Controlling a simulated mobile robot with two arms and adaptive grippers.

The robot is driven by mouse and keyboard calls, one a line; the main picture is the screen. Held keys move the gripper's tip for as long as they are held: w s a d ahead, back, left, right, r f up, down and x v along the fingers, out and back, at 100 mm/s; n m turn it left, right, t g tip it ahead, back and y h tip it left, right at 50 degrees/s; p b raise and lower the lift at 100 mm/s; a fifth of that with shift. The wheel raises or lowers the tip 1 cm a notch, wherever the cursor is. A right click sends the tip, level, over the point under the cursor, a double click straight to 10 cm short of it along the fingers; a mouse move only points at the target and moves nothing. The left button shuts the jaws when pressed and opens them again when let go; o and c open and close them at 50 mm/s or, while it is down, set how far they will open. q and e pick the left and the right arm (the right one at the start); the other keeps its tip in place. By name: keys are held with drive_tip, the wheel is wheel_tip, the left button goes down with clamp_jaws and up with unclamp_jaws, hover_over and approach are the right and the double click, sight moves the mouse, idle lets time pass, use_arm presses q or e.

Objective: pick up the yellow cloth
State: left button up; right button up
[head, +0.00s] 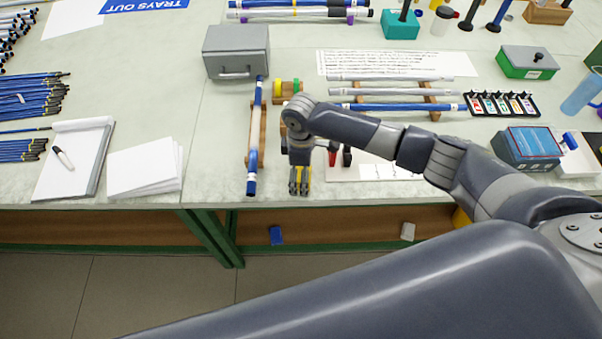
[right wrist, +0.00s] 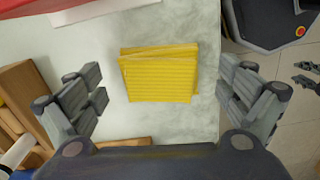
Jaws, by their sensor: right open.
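The yellow cloth (right wrist: 158,74) is a folded, ribbed pad lying flat on the pale worktop, close to its edge, in the right wrist view. My right gripper (right wrist: 158,100) is open, with one pair of fingers on each side of the cloth and clear gaps between. The fingers do not touch the cloth. In the head view my right gripper (head: 299,187) points down near the front edge of the bench and covers most of the cloth. My left gripper does not show clearly; some small grey finger-like parts sit at the right edge of the wrist view.
A blue rod (head: 252,186) on a wooden rest (head: 258,135) lies just left of the gripper. A wooden piece (right wrist: 22,95) is close to the left fingers in the wrist view. A grey box (head: 236,50) stands behind. White paper (head: 145,168) lies further left.

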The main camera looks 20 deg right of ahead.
drive_tip(key=c, duration=1.2)
drive_tip(key=shift+r, duration=0.55)
drive_tip(key=shift+s+r+b, duration=0.2)
drive_tip(key=shift+r+b, duration=0.5)
drive_tip(key=shift+r, duration=0.5)
drive_tip(key=shift+s+a+r+b, duration=0.25)
drive_tip(key=shift+s+b, duration=0.1)
drive_tip(key=shift+s, duration=2.25)
drive_tip(key=shift+s+a+r+b, duration=0.25)
drive_tip(key=shift+s+b, duration=0.1)
drive_tip(key=shift+s, duration=2.25)
drive_tip(key=shift+s+a+r+b, duration=0.25)
drive_tip(key=shift+s+b, duration=0.1)
drive_tip(key=shift+s, duration=2.25)
drive_tip(key=shift+o, duration=0.6)
drive_tip(key=shift+w+r, duration=0.1)
